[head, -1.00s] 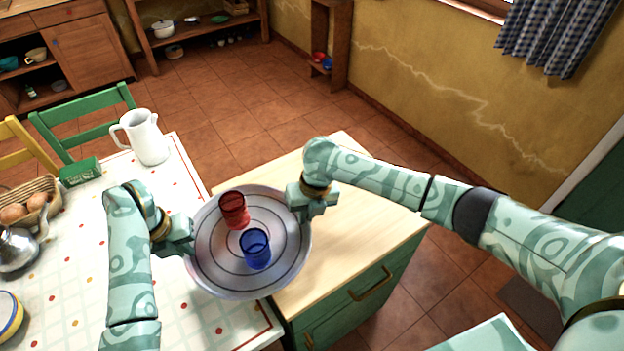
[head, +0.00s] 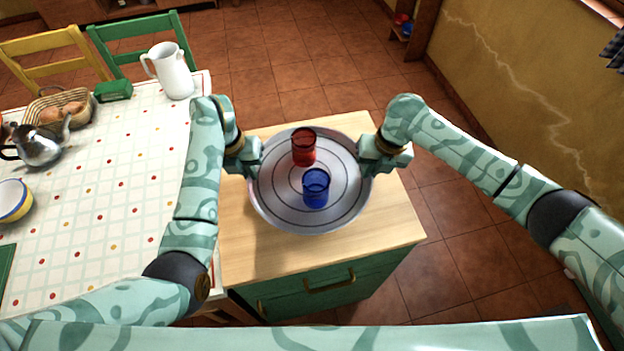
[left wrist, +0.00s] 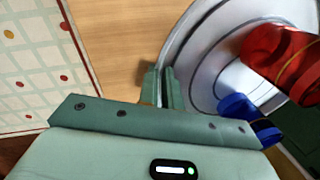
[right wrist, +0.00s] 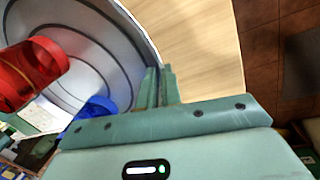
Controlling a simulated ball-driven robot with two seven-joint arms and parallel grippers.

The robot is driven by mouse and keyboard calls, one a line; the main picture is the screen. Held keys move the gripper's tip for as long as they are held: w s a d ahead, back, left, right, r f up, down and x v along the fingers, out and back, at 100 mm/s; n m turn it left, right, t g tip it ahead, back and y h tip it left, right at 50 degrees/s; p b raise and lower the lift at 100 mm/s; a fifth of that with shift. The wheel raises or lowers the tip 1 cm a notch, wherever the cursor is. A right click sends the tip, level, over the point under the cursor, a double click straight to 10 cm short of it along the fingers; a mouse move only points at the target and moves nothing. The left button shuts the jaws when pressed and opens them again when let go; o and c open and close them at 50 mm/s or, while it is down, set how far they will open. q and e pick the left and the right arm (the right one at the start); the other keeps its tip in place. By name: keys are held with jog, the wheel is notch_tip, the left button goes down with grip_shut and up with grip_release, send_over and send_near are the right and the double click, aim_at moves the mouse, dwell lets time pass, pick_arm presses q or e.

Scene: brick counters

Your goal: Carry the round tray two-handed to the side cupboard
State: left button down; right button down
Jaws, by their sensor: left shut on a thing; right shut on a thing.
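The round grey metal tray (head: 275,205) is over the wooden top of the green side cupboard (head: 290,258) in the head view. A red glass (head: 304,148) and a blue glass (head: 315,188) stand upright on it. My left gripper (head: 252,165) is shut on the tray's left rim, and my right gripper (head: 372,160) is shut on its right rim. The left wrist view shows the tray (left wrist: 195,60) pinched between the fingers; the right wrist view shows the tray (right wrist: 110,40) likewise. I cannot tell whether the tray touches the cupboard top.
The dining table (head: 100,210) adjoins the cupboard on the left. It bears a white jug (head: 172,72), a basket of eggs (head: 62,108), a metal teapot (head: 38,145) and a bowl (head: 12,200). Open floor lies behind and right of the cupboard.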

aim_at(253, 185)
pick_arm(q)
jog(key=shift+d, duration=0.1)
pick_arm(e)
jog(key=shift+f, duration=0.1)
